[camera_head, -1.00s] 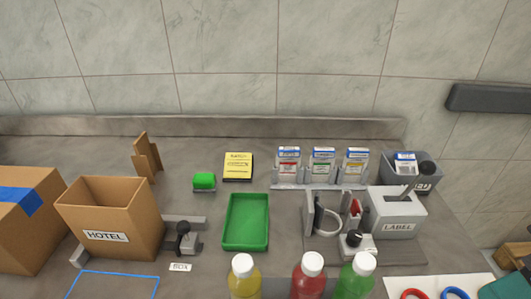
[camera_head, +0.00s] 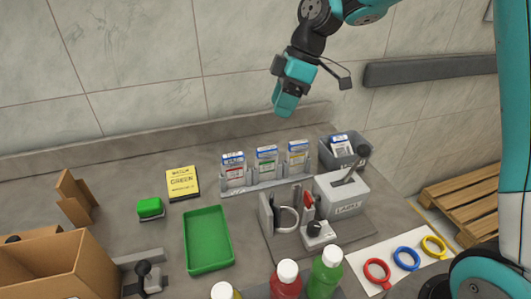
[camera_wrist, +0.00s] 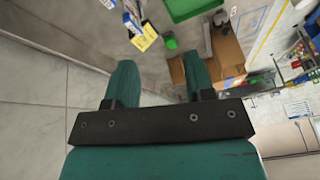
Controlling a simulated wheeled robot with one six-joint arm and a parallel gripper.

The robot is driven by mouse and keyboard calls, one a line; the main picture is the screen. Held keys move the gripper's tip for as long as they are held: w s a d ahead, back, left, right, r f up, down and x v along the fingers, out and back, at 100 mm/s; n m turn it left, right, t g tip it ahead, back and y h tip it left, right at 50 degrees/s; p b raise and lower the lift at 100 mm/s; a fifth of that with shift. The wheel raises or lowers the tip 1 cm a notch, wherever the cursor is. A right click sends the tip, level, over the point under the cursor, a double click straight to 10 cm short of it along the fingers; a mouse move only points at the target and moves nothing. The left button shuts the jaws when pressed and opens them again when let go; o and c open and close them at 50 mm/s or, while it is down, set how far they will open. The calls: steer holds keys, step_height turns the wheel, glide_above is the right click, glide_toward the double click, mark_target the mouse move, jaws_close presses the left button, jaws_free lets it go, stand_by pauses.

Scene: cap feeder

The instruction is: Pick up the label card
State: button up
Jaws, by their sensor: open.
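Three white and blue label cards stand in a grey rack on the counter. They carry a red mark (camera_head: 233,171), a green mark (camera_head: 267,162) and a yellow mark (camera_head: 298,158). A flat yellow card (camera_head: 183,183) lies left of the rack; its print seems to read "GREEN". My gripper (camera_head: 284,108) is in the air above and behind the rack, near the back wall, apart from everything. In the wrist view my gripper (camera_wrist: 160,62) has its two teal fingers spread with nothing between them.
A green tray (camera_head: 208,240), a green block (camera_head: 150,207) and a cardboard box (camera_head: 58,270) are to the left. A grey LABEL box (camera_head: 341,196) and a dark bin (camera_head: 344,152) stand right of the rack. Bottles (camera_head: 325,273) are in front.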

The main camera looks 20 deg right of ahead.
mark_target(269, 148)
steer(key=w+d+f+n, duration=0.3)
steer(key=w+d, duration=0.3)
steer(key=w, duration=0.1)
steer(key=p+x, duration=0.1)
steer(key=x, duration=0.4)
steer(key=p+x, duration=0.2)
steer(key=x, duration=0.4)
steer(key=shift+w+a+f, duration=0.2)
steer(key=shift+w+a, duration=0.05)
steer(key=shift+p+x, duration=1.5)
steer(key=shift+x, duration=1.5)
steer(key=shift+w, duration=0.15)
jaws_close()
